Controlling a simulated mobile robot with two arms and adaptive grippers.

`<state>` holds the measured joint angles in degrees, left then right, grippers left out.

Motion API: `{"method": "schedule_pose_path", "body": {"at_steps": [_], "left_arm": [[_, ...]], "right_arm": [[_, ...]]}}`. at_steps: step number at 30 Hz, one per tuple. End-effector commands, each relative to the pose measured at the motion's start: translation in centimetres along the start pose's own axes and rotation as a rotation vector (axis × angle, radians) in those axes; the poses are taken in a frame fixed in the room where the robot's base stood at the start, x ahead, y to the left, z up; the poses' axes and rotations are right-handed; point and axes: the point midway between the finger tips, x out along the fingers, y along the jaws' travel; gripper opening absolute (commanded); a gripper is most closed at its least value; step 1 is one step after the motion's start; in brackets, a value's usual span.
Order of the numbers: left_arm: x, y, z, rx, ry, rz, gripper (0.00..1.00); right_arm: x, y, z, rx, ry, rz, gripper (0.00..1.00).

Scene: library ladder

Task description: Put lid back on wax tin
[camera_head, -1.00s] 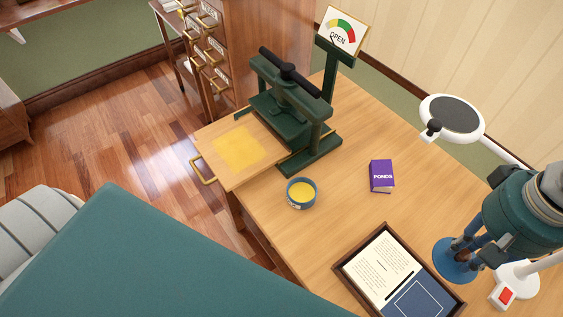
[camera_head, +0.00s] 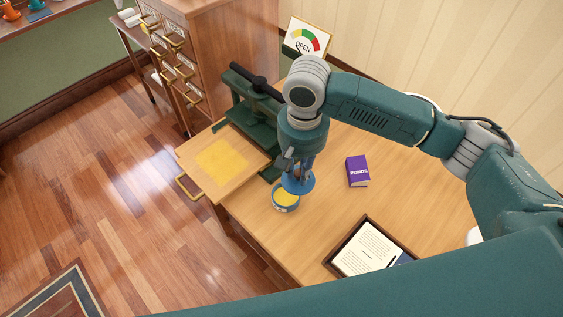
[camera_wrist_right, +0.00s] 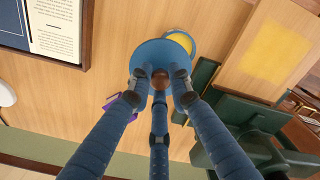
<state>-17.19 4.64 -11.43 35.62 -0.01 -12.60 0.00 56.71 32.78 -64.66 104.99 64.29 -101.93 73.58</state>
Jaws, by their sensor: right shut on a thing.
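The wax tin (camera_head: 285,203) stands open on the wooden desk, a small blue round tin with yellow wax inside. My right gripper (camera_head: 301,172) is shut on the blue round lid (camera_head: 298,184) and holds it over the tin's upper right side, covering part of it. In the right wrist view the lid (camera_wrist_right: 146,58) is between the three fingers of the gripper (camera_wrist_right: 160,80). The tin's yellow wax (camera_wrist_right: 181,40) shows past the lid's edge there, so the lid is off-centre from it. I cannot tell whether they touch. My left gripper is not in view.
A green book press (camera_head: 255,105) stands close behind the tin. A board with a yellow patch (camera_head: 222,157) lies left of it. A purple book (camera_head: 357,171) and a framed document (camera_head: 367,250) lie to the right. The desk's front edge is near the tin.

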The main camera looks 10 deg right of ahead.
Motion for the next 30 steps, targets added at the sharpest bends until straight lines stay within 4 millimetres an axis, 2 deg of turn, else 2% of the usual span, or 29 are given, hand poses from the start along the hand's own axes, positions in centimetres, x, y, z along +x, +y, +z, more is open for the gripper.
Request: {"method": "schedule_pose_path", "body": {"at_steps": [1,3,6,11,20,30], "left_arm": [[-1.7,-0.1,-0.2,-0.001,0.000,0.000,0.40],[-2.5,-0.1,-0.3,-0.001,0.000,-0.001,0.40],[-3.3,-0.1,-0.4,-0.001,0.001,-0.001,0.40],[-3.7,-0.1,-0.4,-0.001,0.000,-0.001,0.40],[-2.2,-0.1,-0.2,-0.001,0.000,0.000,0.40],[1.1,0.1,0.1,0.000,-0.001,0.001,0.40]], "right_arm": [[0.3,-0.8,-0.5,0.018,-0.007,0.003,0.00],[1.7,-1.6,-1.3,0.036,-0.007,0.002,0.00],[3.3,-2.3,-2.0,0.052,-0.004,0.003,0.00],[4.8,-2.8,-2.6,0.062,-0.001,0.001,0.00],[6.2,-2.8,-2.7,0.062,0.001,0.000,0.00],[8.5,-2.8,-2.7,0.061,0.002,0.000,0.00]]}}
